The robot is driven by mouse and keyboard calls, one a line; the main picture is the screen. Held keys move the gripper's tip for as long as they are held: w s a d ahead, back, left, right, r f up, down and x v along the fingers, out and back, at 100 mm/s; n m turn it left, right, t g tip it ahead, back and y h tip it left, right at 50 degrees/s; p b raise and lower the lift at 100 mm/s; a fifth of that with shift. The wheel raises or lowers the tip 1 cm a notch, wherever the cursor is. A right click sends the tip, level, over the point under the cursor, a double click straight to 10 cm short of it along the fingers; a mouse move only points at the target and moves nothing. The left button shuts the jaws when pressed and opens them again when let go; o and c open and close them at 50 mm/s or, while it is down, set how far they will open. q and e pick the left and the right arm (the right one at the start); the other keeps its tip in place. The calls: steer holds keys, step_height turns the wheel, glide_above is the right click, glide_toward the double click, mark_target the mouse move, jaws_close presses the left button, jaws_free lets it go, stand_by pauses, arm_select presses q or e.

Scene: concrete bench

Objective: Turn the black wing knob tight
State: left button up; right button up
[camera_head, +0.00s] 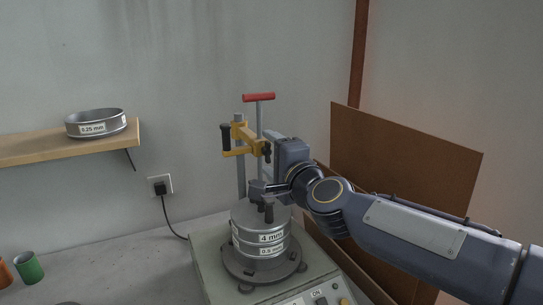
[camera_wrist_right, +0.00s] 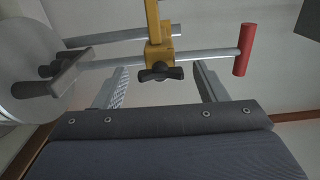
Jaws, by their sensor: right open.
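The black wing knob (camera_wrist_right: 161,73) sits on a yellow clamp (camera_wrist_right: 158,52) that rides on a grey rod. In the head view the black wing knob (camera_head: 267,152) shows small at the clamp's right side, close to my gripper. My right gripper (camera_head: 279,158) is open at the right of the clamp. In the wrist view the fingers of my right gripper (camera_wrist_right: 160,84) stand either side of the knob with gaps on both sides; I cannot tell how deep the knob lies between them. My left gripper is not in view.
A sieve stack (camera_head: 249,236) stands on the shaker base (camera_head: 213,275) below, with a grey crossbar (camera_wrist_right: 72,73) on top. A red T-handle (camera_head: 258,97) rises above the clamp. A brown panel (camera_head: 400,150) stands behind my arm. A shelf (camera_head: 50,145) holds a loose sieve (camera_head: 95,124).

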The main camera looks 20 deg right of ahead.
steer(key=s+d, duration=0.1)
steer(key=s, duration=0.6)
steer(key=shift+s+d+p, duration=0.25)
steer(key=shift+s+p, duration=0.1)
steer(key=shift+p, duration=0.05)
steer(key=s+d+f+n+g, duration=0.2)
steer(key=s+f+n+g, duration=0.4)
steer(key=s+f, duration=0.5)
steer(key=s+d+f+n+g+p, duration=0.1)
steer(key=s+d+f+n+g, duration=0.1)
steer(key=s+f+n+g, duration=0.3)
steer(key=s+f+n, duration=0.3)
steer(key=s+f, duration=0.4)
steer(key=f, duration=0.2)
steer(key=shift+g+y, duration=0.3)
steer(key=shift+g, duration=0.1)
